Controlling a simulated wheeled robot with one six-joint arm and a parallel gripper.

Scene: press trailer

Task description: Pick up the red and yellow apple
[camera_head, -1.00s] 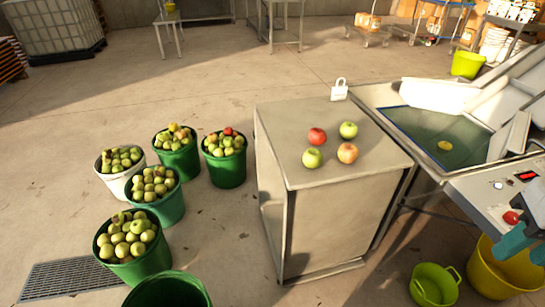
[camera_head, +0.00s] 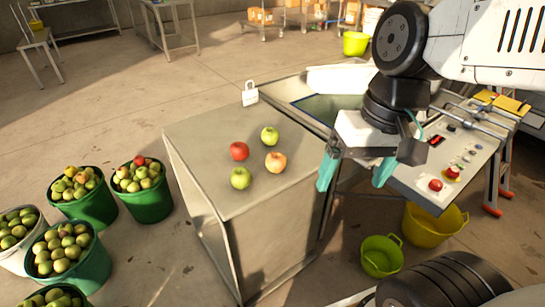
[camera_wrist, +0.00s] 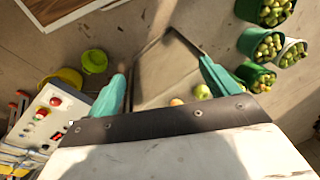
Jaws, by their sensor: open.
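The red and yellow apple (camera_head: 275,162) sits on the grey metal cabinet top (camera_head: 205,150). A red apple (camera_head: 239,151) lies to its left, a green apple (camera_head: 270,136) behind it, and another green apple (camera_head: 240,178) in front and left. My gripper (camera_head: 355,175) is open and empty, to the right of the apples and apart from them, with its teal fingers pointing down. In the wrist view, the fingers (camera_wrist: 160,70) are spread. A green apple (camera_wrist: 202,92) and part of a reddish-yellow one (camera_wrist: 176,102) show above the gripper's edge there; the other apples are hidden.
A white padlock-shaped object (camera_head: 250,96) stands at the cabinet's back corner. A machine with a control panel (camera_head: 455,165) is at right. A green tub (camera_head: 382,256) and a yellow tub (camera_head: 435,226) stand on the floor. Apple-filled buckets (camera_head: 145,200) stand at left.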

